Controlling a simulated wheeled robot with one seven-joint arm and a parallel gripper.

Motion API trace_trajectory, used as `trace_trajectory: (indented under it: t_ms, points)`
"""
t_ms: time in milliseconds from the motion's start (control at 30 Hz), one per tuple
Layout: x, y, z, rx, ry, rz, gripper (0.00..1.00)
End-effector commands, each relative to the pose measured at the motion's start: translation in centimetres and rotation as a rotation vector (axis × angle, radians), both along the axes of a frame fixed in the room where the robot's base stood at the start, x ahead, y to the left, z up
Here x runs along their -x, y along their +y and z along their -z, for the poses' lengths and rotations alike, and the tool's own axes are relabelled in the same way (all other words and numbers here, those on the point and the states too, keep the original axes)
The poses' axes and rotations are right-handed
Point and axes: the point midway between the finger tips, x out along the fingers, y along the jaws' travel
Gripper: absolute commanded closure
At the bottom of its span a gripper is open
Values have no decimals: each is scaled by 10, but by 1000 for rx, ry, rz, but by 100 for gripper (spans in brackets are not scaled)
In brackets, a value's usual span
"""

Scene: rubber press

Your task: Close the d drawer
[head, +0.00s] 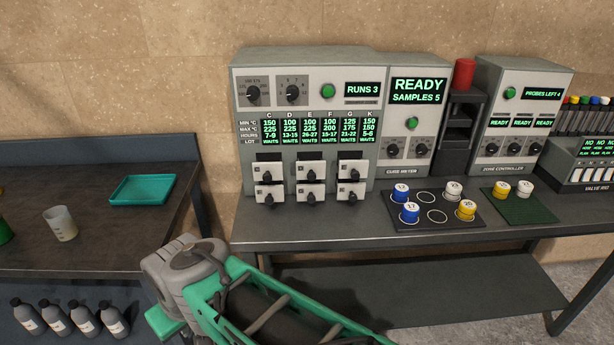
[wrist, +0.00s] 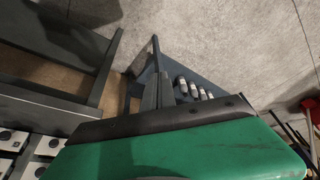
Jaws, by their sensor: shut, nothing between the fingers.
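The drawers are small white-fronted boxes with dark handles, in two rows low on the left cabinet (head: 248,130) in the head view. The upper left (head: 262,172), upper middle (head: 305,172) and upper right (head: 347,171) fronts stand out from the panel with dark gaps above them. A lower row sits just below. Their letters are too small to read, so I cannot tell which is d or how far it is out. Some white fronts (wrist: 48,146) show at the wrist view's lower left. My gripper (wrist: 157,80) is shut and empty there, apart from them; the head view does not show it.
The bench (head: 320,232) holds the cabinets, a dark tray (head: 431,193) with blue-, white- and yellow-capped pots, and a green mat (head: 527,211). A left table (head: 90,235) bears a teal tray (head: 137,190) and a beaker (head: 62,224). Bench space before the drawers is clear.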

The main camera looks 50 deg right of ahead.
Motion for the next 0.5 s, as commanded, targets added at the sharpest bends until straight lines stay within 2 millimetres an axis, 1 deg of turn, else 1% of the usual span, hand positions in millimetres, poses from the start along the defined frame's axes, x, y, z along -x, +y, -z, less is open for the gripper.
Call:
trace_trajectory:
  t_ms: [67, 167, 200, 267, 300, 367, 400, 467, 500]
  points:
    - [-17, -18, 11, -43, -60, 103, 100]
    - [-49, -57, 24, -153, -210, 318, 100]
    - [-61, -78, 28, -213, -286, 425, 100]
    - [-76, -113, 29, -310, -416, 594, 100]
    - [-81, -139, 27, -379, -510, 708, 100]
    - [-82, -182, 20, -484, -665, 885, 100]
    - [-77, -213, 13, -556, -776, 1001, 100]
    - [-60, -258, 1, -655, -947, 1163, 100]
    - [-45, -286, -8, -713, -1062, 1257, 100]
